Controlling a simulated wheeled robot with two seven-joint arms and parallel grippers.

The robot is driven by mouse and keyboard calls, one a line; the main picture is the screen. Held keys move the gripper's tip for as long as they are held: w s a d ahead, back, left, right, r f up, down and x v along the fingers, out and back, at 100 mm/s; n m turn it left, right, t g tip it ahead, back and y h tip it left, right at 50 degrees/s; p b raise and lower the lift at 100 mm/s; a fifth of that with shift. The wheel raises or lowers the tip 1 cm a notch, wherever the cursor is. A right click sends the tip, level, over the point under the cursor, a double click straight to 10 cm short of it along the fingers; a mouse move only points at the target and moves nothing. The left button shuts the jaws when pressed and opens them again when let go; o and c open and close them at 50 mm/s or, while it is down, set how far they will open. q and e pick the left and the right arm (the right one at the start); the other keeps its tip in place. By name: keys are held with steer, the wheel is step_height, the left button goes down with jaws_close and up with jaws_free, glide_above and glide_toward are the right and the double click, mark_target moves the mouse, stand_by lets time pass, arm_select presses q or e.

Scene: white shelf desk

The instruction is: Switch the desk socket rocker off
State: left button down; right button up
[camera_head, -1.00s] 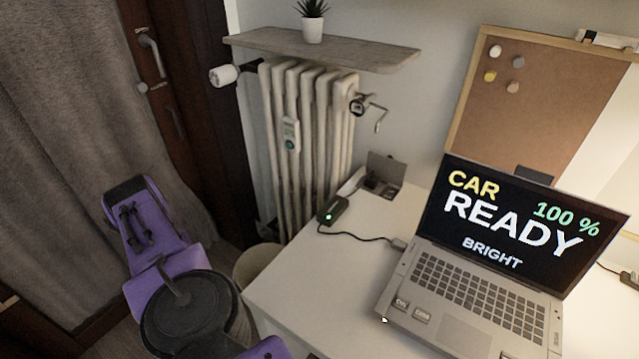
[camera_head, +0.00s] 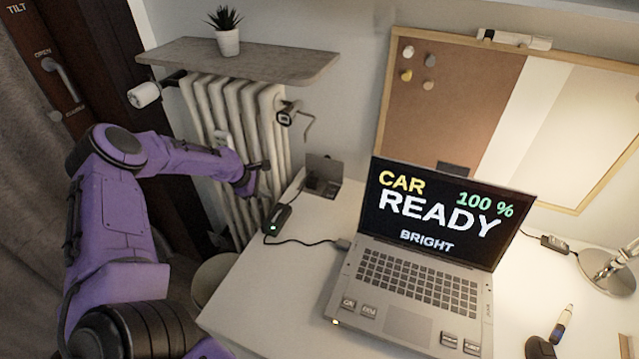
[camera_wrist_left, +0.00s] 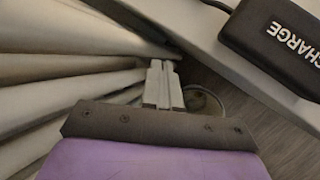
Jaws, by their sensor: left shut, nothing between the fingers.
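The desk socket (camera_head: 322,175) is a small grey box with a raised lid at the desk's back left corner. I cannot make out its rocker or the rocker's position. My left gripper (camera_head: 262,168) is in front of the radiator, left of the socket and apart from it. In the left wrist view its two pale fingers (camera_wrist_left: 162,84) are shut together with nothing between them. The socket is not visible in that view. My right gripper is not in view.
A black charger (camera_head: 277,218) with a green light lies near the desk's left edge, also in the wrist view (camera_wrist_left: 272,42). A ribbed radiator (camera_head: 196,112) stands beneath a shelf (camera_head: 262,60). A laptop (camera_head: 415,265) stands right of the charger. A bin (camera_head: 212,278) is below.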

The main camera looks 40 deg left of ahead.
arm_select(q)
steer(key=w+d+r, duration=0.1)
steer(key=d, duration=0.1)
steer(key=w+d+r+n+t, duration=0.1)
steer(key=w+d, duration=0.1)
steer(key=w+d+t, duration=0.1)
steer(key=w+d, duration=0.1)
steer(key=shift+w+r+n+p, duration=0.1)
steer(key=shift+r+n+p, duration=0.2)
steer(key=shift+r, duration=0.1)
step_height(320, 180, up, 6)
steer(key=f+m+t, duration=0.1)
steer(key=t, duration=0.1)
glide_above(331, 193)
steer(key=s, duration=0.2)
steer(key=shift+w+r, duration=0.5)
steer(key=shift+r, duration=0.2)
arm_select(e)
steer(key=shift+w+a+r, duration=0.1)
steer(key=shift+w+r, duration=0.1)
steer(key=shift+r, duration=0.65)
arm_select(q)
steer(key=shift+d, duration=0.1)
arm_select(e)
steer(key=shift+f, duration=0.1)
